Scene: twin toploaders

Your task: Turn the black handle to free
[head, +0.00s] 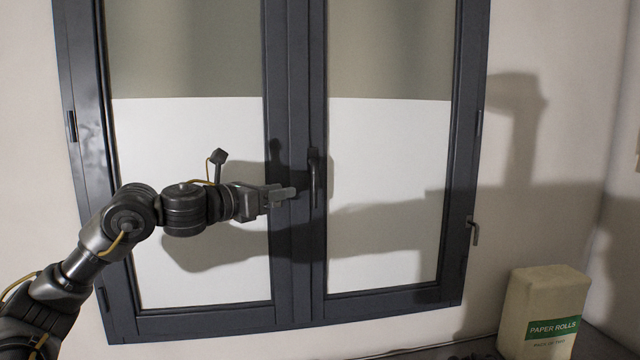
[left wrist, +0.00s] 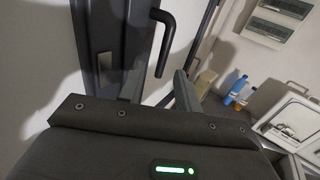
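The black handle (head: 316,180) sits on the middle post of a dark-framed double window, its grip hanging straight down. In the left wrist view the black handle (left wrist: 162,42) shows as a bent lever with its free end toward my fingers. My left gripper (head: 289,193) is just left of the handle in the head view. In the left wrist view the left gripper (left wrist: 158,80) has its two fingers apart, with the handle's free end lined up between them. I cannot tell whether they touch it. My right gripper is not in view.
The window frame (head: 291,240) stands on a pale wall. A smaller lever (head: 474,231) is on its right edge. A paper rolls pack (head: 545,310) stands at lower right. The left wrist view shows bottles (left wrist: 237,88), a wall box (left wrist: 280,22) and a white appliance (left wrist: 292,120).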

